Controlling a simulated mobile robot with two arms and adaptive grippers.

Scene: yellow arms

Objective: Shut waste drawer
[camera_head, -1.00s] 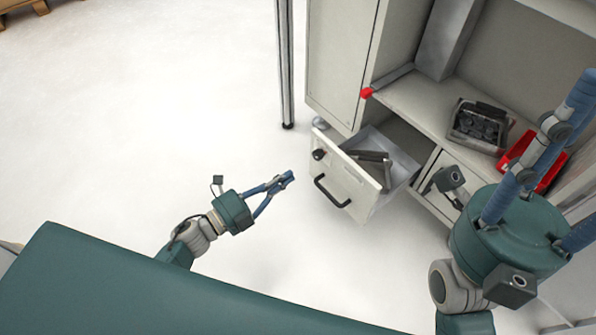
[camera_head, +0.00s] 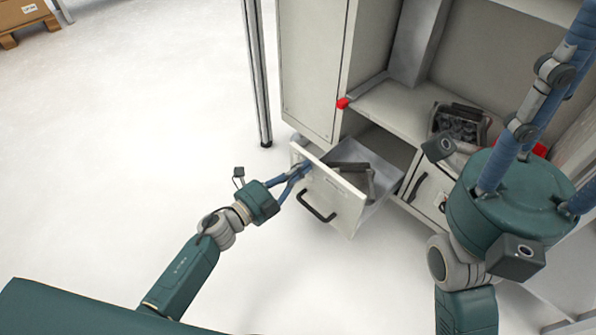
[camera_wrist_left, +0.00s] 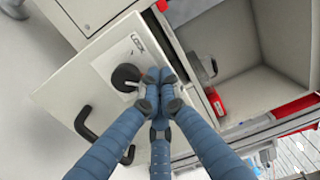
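The waste drawer (camera_head: 345,208) stands pulled out from the grey cabinet, with its white front, black bar handle (camera_head: 317,208) and dark items inside. My left gripper (camera_head: 301,170) is at the upper left part of the drawer front. In the left wrist view its blue fingers meet at the tips (camera_wrist_left: 160,88), beside the round black knob (camera_wrist_left: 126,77) and against or just before the front; contact is not certain. I see nothing between the tips. My right gripper's blue fingers (camera_head: 535,110) point up at the right, and their tips are out of view.
The cabinet (camera_head: 312,65) has a shelf with a dark-filled bin (camera_head: 462,122) above the drawers. A second drawer front (camera_head: 428,188) is to the right, partly hidden by my right arm. A metal post (camera_head: 256,75) stands left of the cabinet.

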